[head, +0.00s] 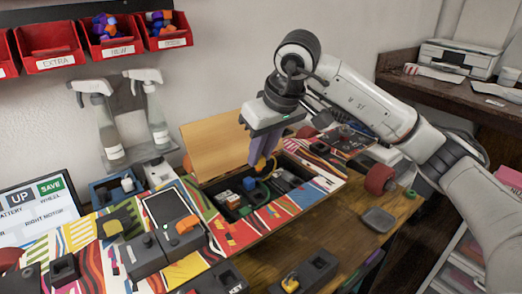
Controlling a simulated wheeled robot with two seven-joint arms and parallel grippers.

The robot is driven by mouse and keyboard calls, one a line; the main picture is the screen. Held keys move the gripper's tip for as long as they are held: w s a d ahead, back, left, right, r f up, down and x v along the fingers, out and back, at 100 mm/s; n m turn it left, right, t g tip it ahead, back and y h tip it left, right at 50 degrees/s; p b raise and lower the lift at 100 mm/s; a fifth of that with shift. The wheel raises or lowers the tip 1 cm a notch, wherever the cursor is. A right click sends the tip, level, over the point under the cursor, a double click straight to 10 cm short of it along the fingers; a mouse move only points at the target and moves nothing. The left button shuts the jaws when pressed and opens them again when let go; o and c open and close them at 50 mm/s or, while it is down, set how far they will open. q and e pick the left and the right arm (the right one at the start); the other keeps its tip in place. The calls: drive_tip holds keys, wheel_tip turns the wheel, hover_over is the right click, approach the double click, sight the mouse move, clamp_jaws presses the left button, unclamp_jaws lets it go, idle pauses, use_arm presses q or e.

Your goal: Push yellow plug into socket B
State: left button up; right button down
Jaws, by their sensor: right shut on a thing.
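My right gripper (263,155) reaches down over the open compartment (233,212) of the colourful board (285,217). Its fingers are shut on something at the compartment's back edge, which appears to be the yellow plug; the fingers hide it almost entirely. A yellow cable (266,190) runs just below the fingertips. Inside the compartment are a blue block (249,184), an orange part (233,203) and dark parts on the right. I cannot make out which socket is B, nor whether the plug touches it. My left gripper is out of view.
A wooden lid (215,143) stands open behind the compartment. Dark blocks and a tablet (172,213) crowd the board's left. Spray bottles (152,110) and red bins (48,42) are at the back. A grey dish (378,219) lies on the table at right.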

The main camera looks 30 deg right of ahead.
drive_tip(key=shift+f+b, duration=1.8)
drive_tip(key=shift+f, duration=1.05)
drive_tip(key=shift+f+b, duration=0.45)
drive_tip(key=shift+f, duration=0.25)
drive_tip(key=shift+f, duration=0.4)
drive_tip(key=shift+f, duration=0.15)
idle(0.4)
drive_tip(key=shift+f+b, duration=0.25)
drive_tip(key=shift+b, duration=0.15)
idle(0.3)
drive_tip(key=shift+f, duration=0.3)
idle(0.3)
